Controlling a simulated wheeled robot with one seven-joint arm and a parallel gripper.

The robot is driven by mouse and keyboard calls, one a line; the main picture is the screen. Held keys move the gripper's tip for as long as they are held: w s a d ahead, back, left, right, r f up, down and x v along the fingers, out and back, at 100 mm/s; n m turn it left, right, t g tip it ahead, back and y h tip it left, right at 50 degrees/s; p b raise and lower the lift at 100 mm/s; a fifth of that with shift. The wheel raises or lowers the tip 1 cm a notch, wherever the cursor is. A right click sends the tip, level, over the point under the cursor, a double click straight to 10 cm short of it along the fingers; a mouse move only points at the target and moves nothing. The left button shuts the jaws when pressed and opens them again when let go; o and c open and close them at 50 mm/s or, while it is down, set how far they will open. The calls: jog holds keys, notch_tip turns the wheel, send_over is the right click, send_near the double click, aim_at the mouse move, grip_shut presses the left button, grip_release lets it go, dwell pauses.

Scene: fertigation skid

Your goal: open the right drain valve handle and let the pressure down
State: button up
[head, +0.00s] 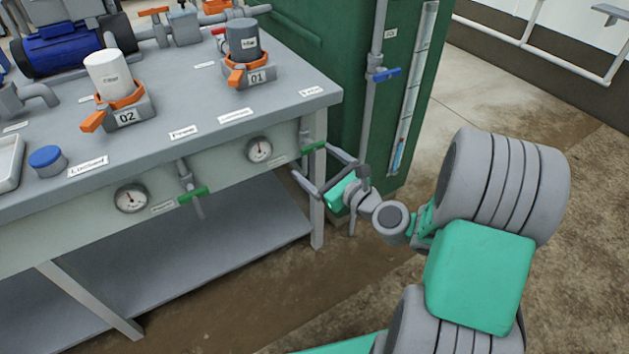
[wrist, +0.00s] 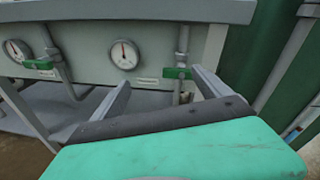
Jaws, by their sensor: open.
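The right drain valve handle (head: 314,147) is a green lever on a vertical grey pipe near the bench's right front corner. It lies crosswise to its pipe. In the wrist view the handle (wrist: 177,73) shows just beyond my fingertips, nearer the right finger. My gripper (head: 313,163) is open and empty in front of it; both fingers also show in the wrist view (wrist: 160,80). I cannot tell whether a finger touches the handle. The right gauge (head: 259,150) is round and white; its needle points roughly up in the wrist view (wrist: 125,54).
A second green handle (head: 193,195) and left gauge (head: 131,198) sit farther left on the panel. A bench leg (head: 317,215) stands below the right valve. The green tank (head: 335,90), with a blue-handled valve (head: 387,74), stands close on the right. Floor is open at right.

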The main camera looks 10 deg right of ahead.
aim_at(315, 149)
jog(key=w+m, duration=0.1)
jog(key=w, duration=0.1)
jog(key=w+m+t+b, duration=0.1)
jog(key=w, duration=0.2)
jog(key=w+d+f+m+h, duration=0.1)
jog(key=w+m, duration=0.1)
jog(key=w, duration=0.1)
jog(key=shift+f+t+b, duration=0.1)
jog(key=shift+t+b, duration=0.25)
jog(key=shift+t, duration=0.05)
jog(key=shift+s, duration=0.1)
jog(key=c, duration=1.4)
